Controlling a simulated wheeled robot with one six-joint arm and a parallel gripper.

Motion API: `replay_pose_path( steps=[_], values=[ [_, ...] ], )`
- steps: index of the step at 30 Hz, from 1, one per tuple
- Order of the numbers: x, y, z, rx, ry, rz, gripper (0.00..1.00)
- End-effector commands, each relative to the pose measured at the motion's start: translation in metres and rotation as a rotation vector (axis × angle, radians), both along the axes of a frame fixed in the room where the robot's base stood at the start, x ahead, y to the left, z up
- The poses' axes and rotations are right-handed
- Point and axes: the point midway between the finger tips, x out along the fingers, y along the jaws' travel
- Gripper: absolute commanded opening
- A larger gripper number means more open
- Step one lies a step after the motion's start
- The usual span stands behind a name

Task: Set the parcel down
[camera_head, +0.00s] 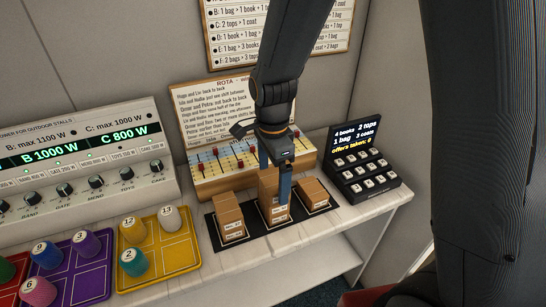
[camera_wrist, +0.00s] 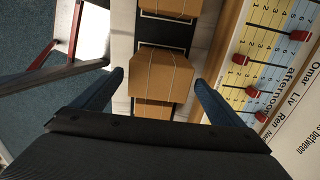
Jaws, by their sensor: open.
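Three brown cardboard parcels stand on a black mat (camera_head: 246,244) on the counter: a left parcel (camera_head: 228,216), a middle parcel (camera_head: 270,208) and a right parcel (camera_head: 317,193). My gripper (camera_head: 274,184) points down at the middle parcel, with its blue fingers apart. In the wrist view, the middle parcel (camera_wrist: 160,75) lies between the fingers of my gripper (camera_wrist: 158,82), with a visible gap on each side. Another parcel (camera_wrist: 172,6) shows at the top edge there, and part of one (camera_wrist: 152,108) below. The middle parcel's underside is hidden.
A rota board (camera_head: 225,170) with red sliders stands close behind the mat. A black keypad box (camera_head: 365,165) is at right. A yellow tray (camera_head: 180,255) and a purple tray (camera_head: 95,275) with cups are at left. The counter's front edge lies close to the mat.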

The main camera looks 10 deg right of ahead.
Motion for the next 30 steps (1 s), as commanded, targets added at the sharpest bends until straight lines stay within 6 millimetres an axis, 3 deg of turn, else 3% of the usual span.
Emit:
replay_pose_path(
  steps=[12,18,25,30],
  values=[
    [0.002,0.0,0.074,0.002,-0.006,0.0,0.93],
    [0.001,0.0,0.099,0.001,-0.003,0.0,0.93],
    [-0.004,-0.012,0.1,0.002,-0.007,0.087,0.93],
    [-0.017,-0.046,0.08,0.001,-0.034,0.375,0.93]
  ],
)
